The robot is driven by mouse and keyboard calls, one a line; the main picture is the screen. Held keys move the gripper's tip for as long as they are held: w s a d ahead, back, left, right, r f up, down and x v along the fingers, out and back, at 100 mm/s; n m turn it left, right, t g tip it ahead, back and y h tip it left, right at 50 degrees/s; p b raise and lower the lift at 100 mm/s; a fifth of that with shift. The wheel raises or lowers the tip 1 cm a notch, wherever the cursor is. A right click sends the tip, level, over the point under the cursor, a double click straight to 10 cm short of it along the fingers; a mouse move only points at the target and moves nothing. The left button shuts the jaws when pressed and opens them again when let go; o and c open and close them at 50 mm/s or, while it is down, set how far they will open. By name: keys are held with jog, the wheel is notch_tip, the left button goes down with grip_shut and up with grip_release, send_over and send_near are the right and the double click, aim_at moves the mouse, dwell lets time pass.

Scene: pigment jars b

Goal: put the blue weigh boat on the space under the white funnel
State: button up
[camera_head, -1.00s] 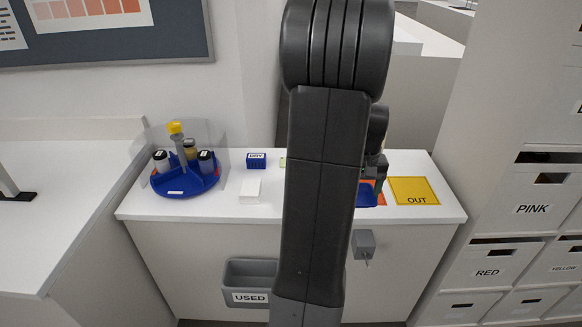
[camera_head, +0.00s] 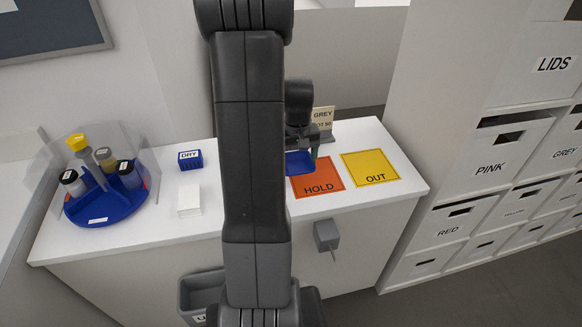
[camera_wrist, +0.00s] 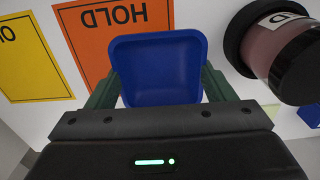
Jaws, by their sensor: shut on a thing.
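The blue weigh boat (camera_head: 298,163) is a shallow, empty square tray. In the head view it appears at the upper left corner of the orange HOLD square. In the wrist view the weigh boat (camera_wrist: 160,68) sits between my dark green fingers. My gripper (camera_wrist: 160,95) is shut on it; the same gripper (camera_head: 304,150) shows beside my arm in the head view. I see no white funnel in either view, and my arm hides part of the counter.
The orange HOLD square (camera_head: 318,178) and yellow OUT square (camera_head: 370,169) are bare. A jar with pinkish contents (camera_wrist: 272,47) stands right of the boat in the wrist view. A blue carousel (camera_head: 105,206) with jars, a DRY box (camera_head: 190,160) and a white block (camera_head: 189,201) are at left.

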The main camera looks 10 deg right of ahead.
aim_at(297, 168)
jog(key=shift+f, duration=1.85)
jog(key=shift+f, duration=0.2)
jog(key=o, duration=1)
jog(key=shift+r, duration=0.1)
jog(key=shift+c, duration=0.2)
